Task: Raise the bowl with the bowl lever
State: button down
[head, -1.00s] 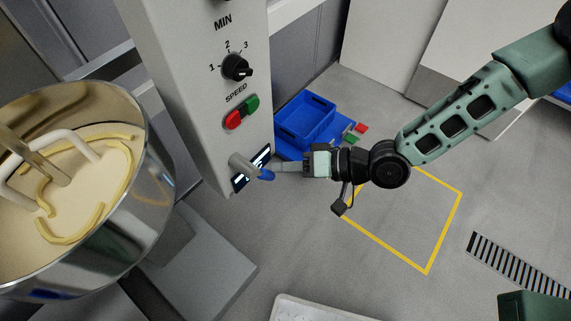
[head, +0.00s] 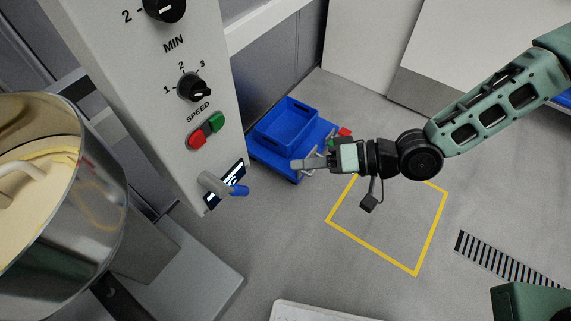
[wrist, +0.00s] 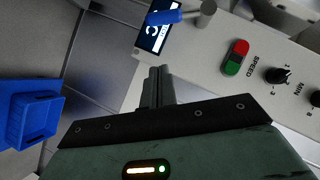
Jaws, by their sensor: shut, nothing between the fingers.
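The bowl lever is a grey stub with a blue grip (head: 238,190), low on the mixer's column beside a small dark display. In the wrist view its blue grip (wrist: 163,17) is at the top, ahead of the fingers. The steel bowl (head: 75,210) stands at the left edge of the head view with pale dough in it. My gripper (head: 294,165) is to the right of the lever, apart from it, and points left. Its fingers are shut and empty; they also show in the wrist view (wrist: 158,72).
The column (head: 150,90) carries red and green buttons (head: 206,130) and a speed knob (head: 195,88) above the lever. A blue crate (head: 287,125) stands on the floor behind my gripper. Yellow floor lines (head: 380,256) mark open floor at the right.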

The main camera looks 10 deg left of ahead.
jog(key=shift+v, duration=1.35)
jog(key=d+r+n+t+h+p, duration=0.15)
jog(key=d+r+h, duration=0.25)
jog(key=d+h, duration=0.65)
jog(key=s+d+r+m+h+p, duration=0.1)
jog(key=s+d+r+h, duration=0.2)
jog(key=s+r, duration=0.8)
notch_tip(320, 180, up, 3)
jog(key=shift+d+f, duration=0.1)
jog(key=shift+d, duration=0.9)
jog(key=shift+s+a, duration=0.1)
